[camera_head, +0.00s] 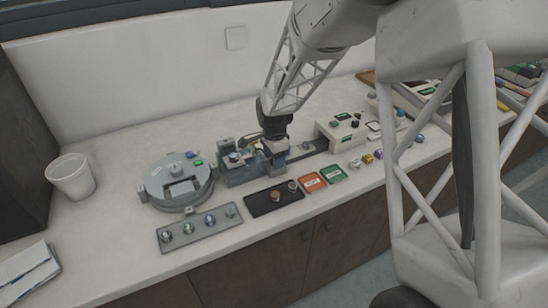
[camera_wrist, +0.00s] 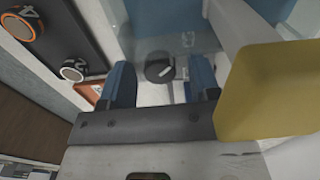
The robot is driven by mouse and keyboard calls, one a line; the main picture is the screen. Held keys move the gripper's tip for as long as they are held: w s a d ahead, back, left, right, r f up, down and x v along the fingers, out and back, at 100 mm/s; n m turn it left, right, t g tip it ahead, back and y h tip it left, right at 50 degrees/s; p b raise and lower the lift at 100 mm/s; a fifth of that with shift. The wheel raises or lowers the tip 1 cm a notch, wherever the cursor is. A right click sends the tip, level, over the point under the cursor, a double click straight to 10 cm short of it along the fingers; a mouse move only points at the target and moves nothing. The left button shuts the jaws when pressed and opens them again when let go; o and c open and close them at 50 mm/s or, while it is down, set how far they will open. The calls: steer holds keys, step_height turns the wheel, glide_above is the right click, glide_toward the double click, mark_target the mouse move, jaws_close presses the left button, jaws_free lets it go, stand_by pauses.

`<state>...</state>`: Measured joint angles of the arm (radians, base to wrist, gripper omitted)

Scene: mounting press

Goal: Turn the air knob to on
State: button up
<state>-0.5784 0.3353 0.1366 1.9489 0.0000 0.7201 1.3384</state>
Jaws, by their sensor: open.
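A round black knob (camera_wrist: 159,67) with a white pointer mark shows in the wrist view, on or behind a pale, clear-looking surface; I take it for the air knob. Its mark is slanted, and I cannot read any on or off label. My gripper (camera_wrist: 160,88) is open, with one blue finger on each side of the knob's near edge in the picture. I cannot tell whether the fingers touch it. In the head view my gripper (camera_head: 274,150) is over the right end of the blue-grey press (camera_head: 240,174), and the knob is hidden there.
A black tray (camera_head: 262,203) with round pieces lies in front of the press, beside an orange card (camera_head: 312,182) and a green card (camera_head: 333,174). A round grey device (camera_head: 160,188) stands left. A yellow block (camera_wrist: 270,90) fills the wrist view's right side.

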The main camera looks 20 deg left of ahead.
steer(key=c, duration=0.9)
steer(key=shift+c, duration=0.2)
steer(key=shift+m, duration=2.5)
steer(key=o, duration=0.9)
steer(key=shift+o, duration=0.2)
steer(key=shift+r, duration=0.1)
steer(key=shift+r, duration=3.8)
